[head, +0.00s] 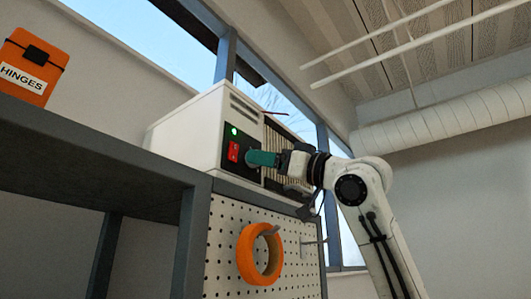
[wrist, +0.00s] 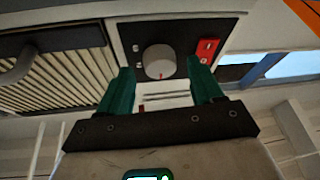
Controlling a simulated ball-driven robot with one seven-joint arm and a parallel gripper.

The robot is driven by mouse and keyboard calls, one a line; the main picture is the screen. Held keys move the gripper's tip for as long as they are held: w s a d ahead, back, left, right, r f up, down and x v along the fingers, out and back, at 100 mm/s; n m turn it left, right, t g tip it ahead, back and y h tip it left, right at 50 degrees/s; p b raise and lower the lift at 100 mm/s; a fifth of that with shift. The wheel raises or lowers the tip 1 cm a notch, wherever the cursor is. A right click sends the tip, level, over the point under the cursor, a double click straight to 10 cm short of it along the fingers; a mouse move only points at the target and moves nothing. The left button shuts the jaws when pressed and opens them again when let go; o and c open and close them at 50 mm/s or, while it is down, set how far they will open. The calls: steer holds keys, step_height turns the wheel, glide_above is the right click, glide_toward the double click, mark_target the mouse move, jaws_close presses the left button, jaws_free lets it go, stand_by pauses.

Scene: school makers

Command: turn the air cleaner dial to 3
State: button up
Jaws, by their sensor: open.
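The white air cleaner (head: 185,128) sits on top of a cabinet in the head view. Its dark control panel (wrist: 125,32) shows in the wrist view with the round grey dial (wrist: 159,62). A small red mark on the dial points toward the bottom of the wrist picture. Small pale marks lie around the dial, too small to read. My gripper (wrist: 160,66) is open, with its green fingers on either side of the dial; I cannot tell whether they touch it. In the head view my gripper (head: 262,158) is at the panel and hides the dial.
A red switch (head: 234,151) is beside the dial, with a green light (head: 234,131) above it. A slatted grille (wrist: 60,70) is on the other side. Below are a pegboard (head: 225,225) with an orange tape roll (head: 259,254). An orange hinges box (head: 28,65) stands on a shelf.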

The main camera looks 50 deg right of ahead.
steer(key=shift+w+r, duration=0.15)
steer(key=shift+w, duration=0.2)
steer(key=c, duration=1.1)
steer(key=shift+o, duration=0.2)
steer(key=shift+a, duration=0.1)
